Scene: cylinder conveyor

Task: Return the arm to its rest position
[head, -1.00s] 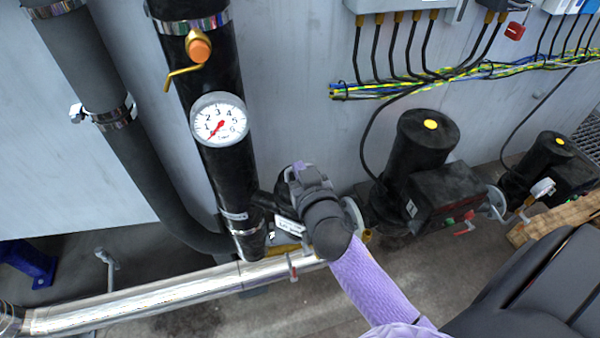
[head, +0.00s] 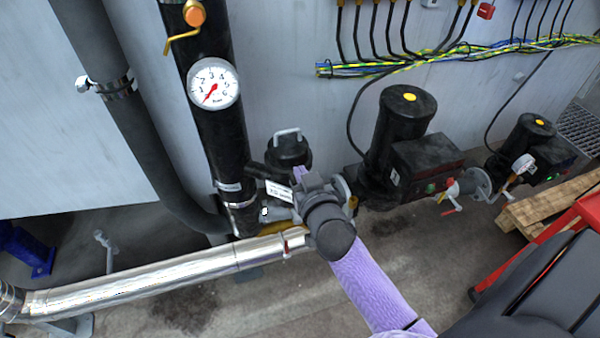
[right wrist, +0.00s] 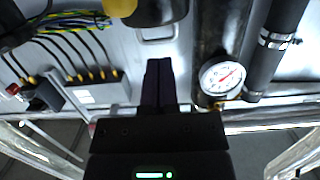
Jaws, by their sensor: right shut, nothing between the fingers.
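My right arm, with a purple sleeve (head: 368,285) and a dark wrist joint, reaches up from the bottom in the head view. My right gripper (head: 308,180) is at its far end, in front of the pipework; its fingertips are hard to make out there. In the right wrist view the two dark fingers (right wrist: 159,82) are together and empty, with the grey wall behind. A black fitting with a grey loop handle (head: 288,148) stands just beyond the gripper. Its handle also shows past the fingers in the wrist view (right wrist: 157,36). My left gripper is not in view.
A black pipe with a round gauge (head: 213,83) stands left of my arm. A shiny metal pipe (head: 150,285) runs low at the left. Black pumps (head: 403,120) stand to the right, and a wooden pallet (head: 555,208) and a red frame (head: 530,255) lie further right.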

